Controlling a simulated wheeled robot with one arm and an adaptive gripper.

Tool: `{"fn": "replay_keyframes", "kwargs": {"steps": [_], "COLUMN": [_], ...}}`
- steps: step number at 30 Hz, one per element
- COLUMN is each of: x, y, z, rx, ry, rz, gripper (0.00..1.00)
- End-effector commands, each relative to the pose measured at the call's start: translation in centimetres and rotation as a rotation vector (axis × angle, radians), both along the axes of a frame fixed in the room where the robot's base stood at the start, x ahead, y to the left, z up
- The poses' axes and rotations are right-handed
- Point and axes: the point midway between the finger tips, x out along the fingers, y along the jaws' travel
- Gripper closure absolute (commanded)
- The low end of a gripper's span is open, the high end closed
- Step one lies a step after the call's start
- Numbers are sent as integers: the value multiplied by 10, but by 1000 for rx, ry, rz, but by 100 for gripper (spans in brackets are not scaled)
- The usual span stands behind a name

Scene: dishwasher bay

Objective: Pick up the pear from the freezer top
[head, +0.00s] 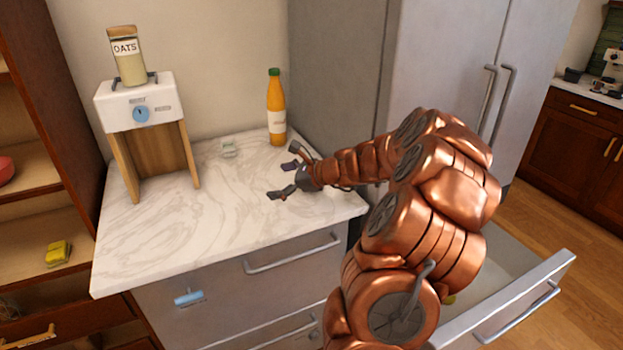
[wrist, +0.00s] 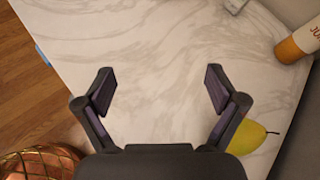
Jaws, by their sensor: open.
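The yellow pear (wrist: 248,137) lies on the white marble freezer top (wrist: 160,45), at the lower right of the wrist view. It is partly covered by my gripper's right finger and palm. In the head view I cannot make it out; my arm seems to hide it. My gripper (head: 283,180) is open and empty over the right part of the freezer top (head: 170,235). In the wrist view my gripper (wrist: 160,88) has bare marble between its fingertips, with the pear outside the right finger.
An orange juice bottle (head: 276,112) stands at the back right. A white stand (head: 140,105) holding an oats jar (head: 126,60) is at the back left. A drawer (head: 510,300) is open at lower right. The front left marble is clear.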

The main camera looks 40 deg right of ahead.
Motion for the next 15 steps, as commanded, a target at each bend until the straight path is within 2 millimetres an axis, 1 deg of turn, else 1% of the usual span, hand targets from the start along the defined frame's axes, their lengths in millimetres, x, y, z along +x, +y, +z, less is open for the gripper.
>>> {"fn": "replay_keyframes", "kwargs": {"steps": [1,3,6,9,10,12,15], "x": [-6,-14,-27,-38,-40,-41,-36], "y": [-36,-77,-119,-145,-150,-157,-159], "z": [-9,-17,-29,-37,-39,-42,-45], "rx": [54,121,196,240,249,261,268], "ry": [5,5,4,3,3,3,3], "rz": [-99,-213,-338,-415,-430,-451,-459], "gripper": [6,6,6,6,6,6,6]}}
